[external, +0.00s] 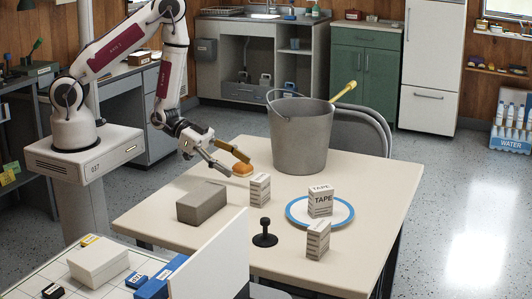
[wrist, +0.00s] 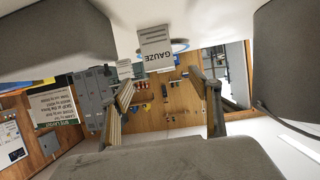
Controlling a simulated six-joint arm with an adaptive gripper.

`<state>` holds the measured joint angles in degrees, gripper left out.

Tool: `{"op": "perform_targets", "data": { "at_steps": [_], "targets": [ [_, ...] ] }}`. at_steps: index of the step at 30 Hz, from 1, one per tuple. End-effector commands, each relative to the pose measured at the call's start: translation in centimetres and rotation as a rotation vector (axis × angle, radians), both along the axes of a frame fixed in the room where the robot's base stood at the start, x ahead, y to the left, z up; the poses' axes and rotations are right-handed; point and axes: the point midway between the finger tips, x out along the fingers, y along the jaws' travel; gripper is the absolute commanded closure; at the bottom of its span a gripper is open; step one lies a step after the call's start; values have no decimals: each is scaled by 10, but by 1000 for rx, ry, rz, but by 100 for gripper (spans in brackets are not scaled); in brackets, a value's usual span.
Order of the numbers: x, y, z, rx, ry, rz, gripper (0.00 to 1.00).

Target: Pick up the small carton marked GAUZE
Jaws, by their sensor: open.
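The GAUZE carton (wrist: 155,48) is a small white box with dark lettering, near the upper middle of the wrist view, which looks turned over. By its place it matches the upright carton (external: 260,190) on the table in the external view, whose lettering is too small to read there. My gripper (external: 238,165) hangs over the table just up and left of that carton, fingers apart and empty. In the wrist view its two fingers (wrist: 163,95) stand wide, with the carton beyond them, apart from both.
A grey block (external: 201,204), grey bucket (external: 300,140), black knobbed object (external: 264,236) and another carton (external: 317,241) stand around. A TAPE carton (external: 320,201) sits on a blue-rimmed plate (external: 345,217). The table's right side is clear.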

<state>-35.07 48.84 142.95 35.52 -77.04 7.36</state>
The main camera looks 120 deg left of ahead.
Motion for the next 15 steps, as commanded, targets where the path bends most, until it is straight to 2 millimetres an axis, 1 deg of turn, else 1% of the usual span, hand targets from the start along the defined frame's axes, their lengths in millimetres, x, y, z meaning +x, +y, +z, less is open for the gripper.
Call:
{"op": "perform_targets", "data": {
  "at_steps": [8,15],
  "targets": [
    [3,0,-1,1,0,-1,38],
    [20,-1,-8,1,0,-2,38]
  ]
}}
